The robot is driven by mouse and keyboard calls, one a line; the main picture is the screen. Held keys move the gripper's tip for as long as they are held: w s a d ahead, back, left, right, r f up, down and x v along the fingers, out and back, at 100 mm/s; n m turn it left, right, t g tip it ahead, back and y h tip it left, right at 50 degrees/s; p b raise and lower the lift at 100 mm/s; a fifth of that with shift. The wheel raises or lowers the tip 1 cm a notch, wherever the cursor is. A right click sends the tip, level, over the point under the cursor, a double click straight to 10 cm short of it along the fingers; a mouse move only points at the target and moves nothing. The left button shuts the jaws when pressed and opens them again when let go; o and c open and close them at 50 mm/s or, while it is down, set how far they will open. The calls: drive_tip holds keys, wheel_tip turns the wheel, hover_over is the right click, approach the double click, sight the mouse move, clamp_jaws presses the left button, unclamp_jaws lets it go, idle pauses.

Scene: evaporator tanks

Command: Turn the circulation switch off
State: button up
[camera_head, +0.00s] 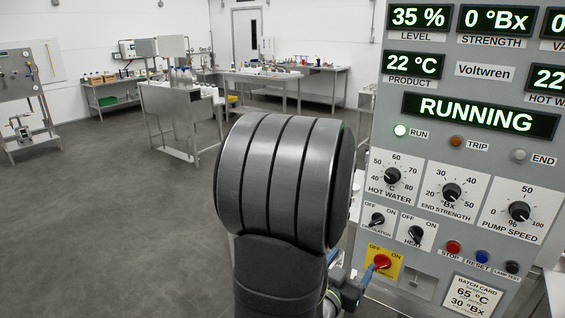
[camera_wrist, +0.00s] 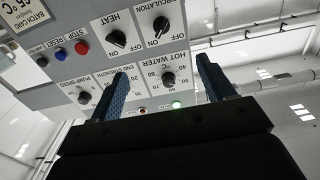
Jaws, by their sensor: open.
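The circulation switch (camera_head: 377,219) is a small black rotary knob on a white plate marked OFF at left and ON at right. Its pointer appears turned towards ON. It also shows upside down in the wrist view (camera_wrist: 161,27), top centre. My gripper (camera_wrist: 161,67) is open and empty, its two blue fingers apart and pointing at the panel. In the wrist picture the switch lies beyond the fingertips, between them; no contact shows. In the head view my arm hides most of the gripper; a blue finger shows below the switch.
The similar heat switch (camera_head: 415,232) sits right beside it. A red knob on a yellow plate (camera_head: 384,262) is below. Dials (camera_head: 392,176) are above and stop, reset and lamp test buttons (camera_head: 453,247) lower right. The display reads RUNNING (camera_head: 471,115); the run lamp is lit.

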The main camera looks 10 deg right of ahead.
drive_tip(key=c, duration=0.7)
drive_tip(key=shift+m, duration=0.6)
drive_tip(key=shift+c, duration=0.7)
drive_tip(key=m, duration=0.7)
approach(374, 224)
drive_tip(key=x, duration=0.8)
drive_tip(key=shift+w+d, duration=0.25)
drive_tip(key=shift+d, duration=0.05)
drive_tip(key=shift+c, duration=0.4)
clamp_jaws()
